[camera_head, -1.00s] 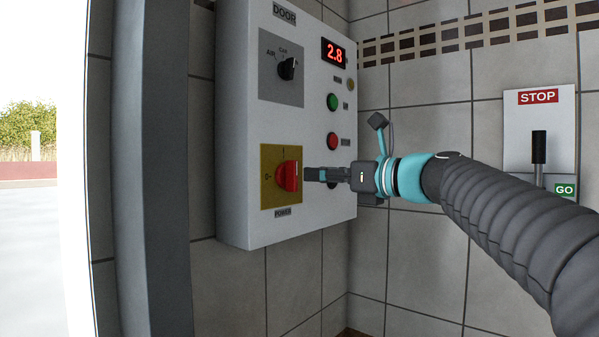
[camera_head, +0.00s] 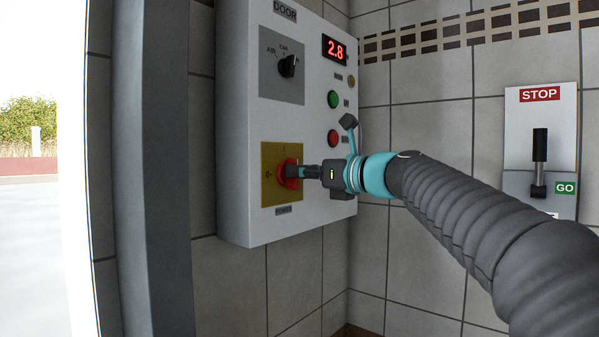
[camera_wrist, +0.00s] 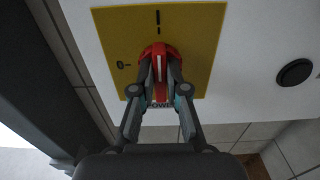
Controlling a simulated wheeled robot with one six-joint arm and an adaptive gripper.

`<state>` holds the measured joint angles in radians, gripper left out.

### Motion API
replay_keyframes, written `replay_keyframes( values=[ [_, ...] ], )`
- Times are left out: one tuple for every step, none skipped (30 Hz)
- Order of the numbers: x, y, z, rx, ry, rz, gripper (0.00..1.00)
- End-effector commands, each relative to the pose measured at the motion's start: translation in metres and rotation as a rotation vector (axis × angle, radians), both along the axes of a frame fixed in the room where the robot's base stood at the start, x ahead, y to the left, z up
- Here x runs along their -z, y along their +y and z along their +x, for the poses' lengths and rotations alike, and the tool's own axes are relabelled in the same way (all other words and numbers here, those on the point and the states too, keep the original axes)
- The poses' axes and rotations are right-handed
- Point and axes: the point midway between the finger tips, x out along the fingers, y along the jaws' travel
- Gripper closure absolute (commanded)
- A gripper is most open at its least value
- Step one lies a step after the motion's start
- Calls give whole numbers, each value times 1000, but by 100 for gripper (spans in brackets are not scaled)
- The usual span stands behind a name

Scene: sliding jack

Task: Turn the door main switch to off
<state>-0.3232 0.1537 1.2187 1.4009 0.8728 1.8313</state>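The door main switch is a red rotary knob (camera_head: 289,174) on a yellow plate (camera_head: 269,196), low on the grey-white control box marked DOOR. In the wrist view the knob (camera_wrist: 160,52) has its raised grip upright, in line with the top "I" mark; the "0" mark is to its left. My gripper (camera_head: 300,172) is at the knob, coming from the right. In the wrist view my gripper's fingers (camera_wrist: 162,75) lie on both sides of the grip and look closed on it. The fingers partly hide the knob and the POWER label.
Above are a black selector (camera_head: 288,66), a red 2.8 display (camera_head: 334,49), and green (camera_head: 333,99) and red (camera_head: 333,138) buttons. A black button (camera_wrist: 295,72) is right of the switch. A STOP/GO lever panel (camera_head: 540,110) is on the right wall. A grey post (camera_head: 150,180) stands left.

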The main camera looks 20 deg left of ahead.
Motion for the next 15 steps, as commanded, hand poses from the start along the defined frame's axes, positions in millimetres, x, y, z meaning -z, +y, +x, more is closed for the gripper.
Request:
replay_keyframes(
  values=[
    [0, 0, 0, 1, 0, 1, 100],
    [0, 4, 0, 0, 0, 0, 100],
    [0, 2, 0, 1, 0, 1, 100],
    [0, 1, 0, 1, -1, 1, 100],
    [0, 1, 0, 1, -2, 0, 100],
    [0, 1, 0, 1, -6, -1, 100],
    [0, 1, 0, 1, -9, -3, 100],
    [0, 1, 0, 1, -14, -5, 100],
    [0, 0, 0, 1, -23, -8, 100],
    [0, 0, 0, 1, -30, -11, 100],
    [0, 0, 0, 1, -39, -15, 100],
    [0, 0, 0, 1, -55, -22, 100],
    [0, 0, 0, 1, -67, -27, 100],
    [0, 0, 0, 2, -82, -33, 100],
    [1, 0, 0, 2, -104, -42, 100]
  ],
)
